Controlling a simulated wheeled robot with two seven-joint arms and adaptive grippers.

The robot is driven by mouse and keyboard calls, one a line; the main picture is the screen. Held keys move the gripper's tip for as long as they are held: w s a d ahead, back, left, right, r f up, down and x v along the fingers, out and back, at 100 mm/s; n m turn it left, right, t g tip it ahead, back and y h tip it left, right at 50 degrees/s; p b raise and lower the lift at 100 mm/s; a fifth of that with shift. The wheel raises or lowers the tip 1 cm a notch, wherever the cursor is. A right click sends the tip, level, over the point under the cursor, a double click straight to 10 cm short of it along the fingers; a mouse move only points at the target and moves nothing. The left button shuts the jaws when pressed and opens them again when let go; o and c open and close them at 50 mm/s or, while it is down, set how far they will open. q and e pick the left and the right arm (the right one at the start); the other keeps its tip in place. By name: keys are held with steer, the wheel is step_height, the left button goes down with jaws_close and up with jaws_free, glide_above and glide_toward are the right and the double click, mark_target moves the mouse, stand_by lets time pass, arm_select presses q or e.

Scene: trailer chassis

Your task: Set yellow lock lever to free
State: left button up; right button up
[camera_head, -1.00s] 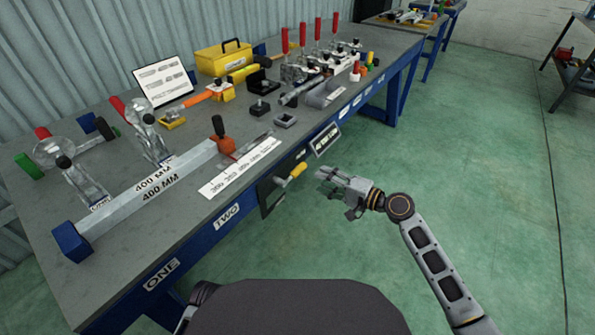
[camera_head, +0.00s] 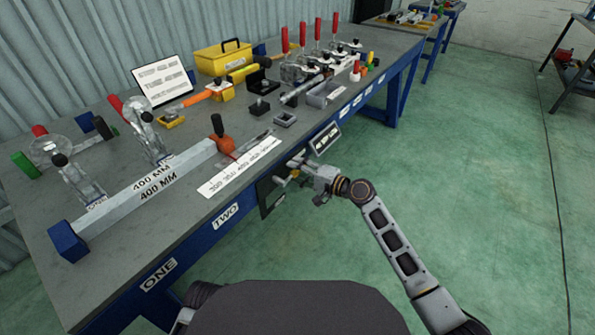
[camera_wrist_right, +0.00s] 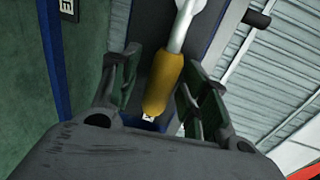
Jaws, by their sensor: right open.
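The yellow lock lever (camera_head: 294,174) is on a dark panel at the front side of the bench, below the tabletop edge. In the right wrist view its yellow grip (camera_wrist_right: 165,83) hangs from a pale metal shaft. My right gripper (camera_head: 297,171) is at the lever and partly covers it. In the right wrist view my right gripper's fingers (camera_wrist_right: 150,85) are apart, one on each side of the yellow grip, with gaps visible. My left gripper does not show in these views.
The bench (camera_head: 207,239) has a blue front edge beside the lever. The green floor to the right is clear.

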steer(key=shift+w+a, duration=0.15)
steer(key=shift+a, duration=0.05)
jaws_close()
stand_by(0.3)
